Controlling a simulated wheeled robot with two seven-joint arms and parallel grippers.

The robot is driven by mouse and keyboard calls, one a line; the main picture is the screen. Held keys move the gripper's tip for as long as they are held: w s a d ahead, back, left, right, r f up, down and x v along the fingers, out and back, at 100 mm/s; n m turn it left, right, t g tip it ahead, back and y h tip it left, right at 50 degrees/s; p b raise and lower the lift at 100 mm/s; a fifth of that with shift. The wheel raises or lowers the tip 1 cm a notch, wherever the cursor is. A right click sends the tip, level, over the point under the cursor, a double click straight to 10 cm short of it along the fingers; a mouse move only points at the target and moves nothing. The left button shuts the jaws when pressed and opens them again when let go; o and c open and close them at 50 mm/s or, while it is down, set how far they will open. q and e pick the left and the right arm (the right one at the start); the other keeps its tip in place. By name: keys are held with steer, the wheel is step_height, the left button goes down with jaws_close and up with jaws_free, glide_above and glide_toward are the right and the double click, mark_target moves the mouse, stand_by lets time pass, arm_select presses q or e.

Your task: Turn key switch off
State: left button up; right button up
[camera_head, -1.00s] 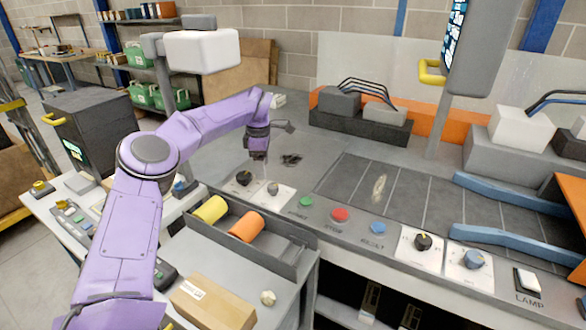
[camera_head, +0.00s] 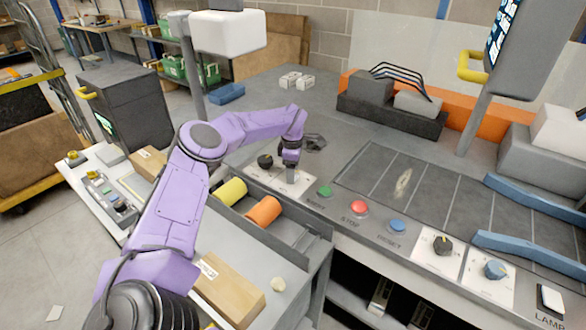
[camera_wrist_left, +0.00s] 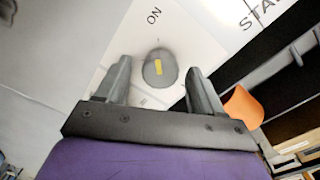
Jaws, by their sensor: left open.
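The key switch (camera_wrist_left: 158,68) is a round grey knob with a yellow mark on a white plate (camera_wrist_left: 100,20). The mark runs roughly in line with the printed ON label. My left gripper (camera_wrist_left: 158,80) is open, with one finger on each side of the knob and a gap on both sides. In the head view my left gripper (camera_head: 290,178) points down at the white plate (camera_head: 262,176) and hides the switch. My right gripper is not in view.
A black knob (camera_head: 265,161) stands just left of my gripper. Green (camera_head: 324,192), red (camera_head: 359,208) and blue (camera_head: 397,226) buttons line the panel to the right. A tray with a yellow roll (camera_head: 231,192) and an orange roll (camera_head: 264,211) lies in front.

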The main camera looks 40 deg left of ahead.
arm_select(q)
steer(key=shift+c, duration=0.3)
steer(key=c, duration=1)
